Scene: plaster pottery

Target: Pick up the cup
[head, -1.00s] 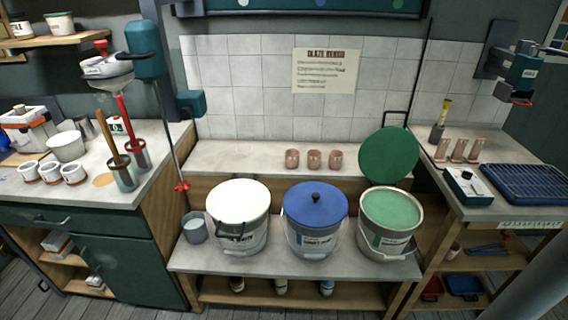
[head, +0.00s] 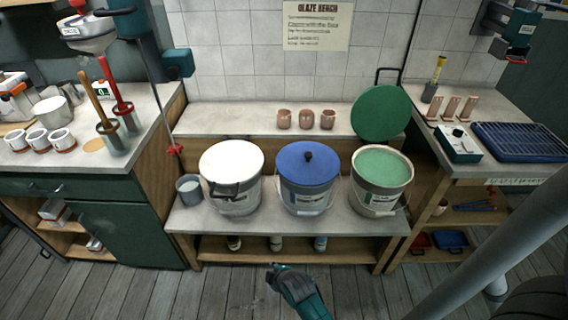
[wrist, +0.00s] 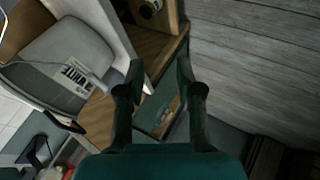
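Several cups are in the head view. Three small terracotta cups (head: 306,120) stand upright in a row on the back ledge, behind the buckets. Several white cups with reddish bases, one of them a white cup (head: 38,140), stand on the left counter. I cannot tell which cup is meant. My gripper (head: 274,268) is low in front of the bench, over the floor and well apart from all the cups. In the wrist view my gripper (wrist: 159,70) has its two fingers spread with nothing between them. No cup is clear in the wrist view.
A green lid (head: 381,113) leans at the ledge's right. Bottles stand on the shelf below. The floor (head: 150,290) in front is clear.

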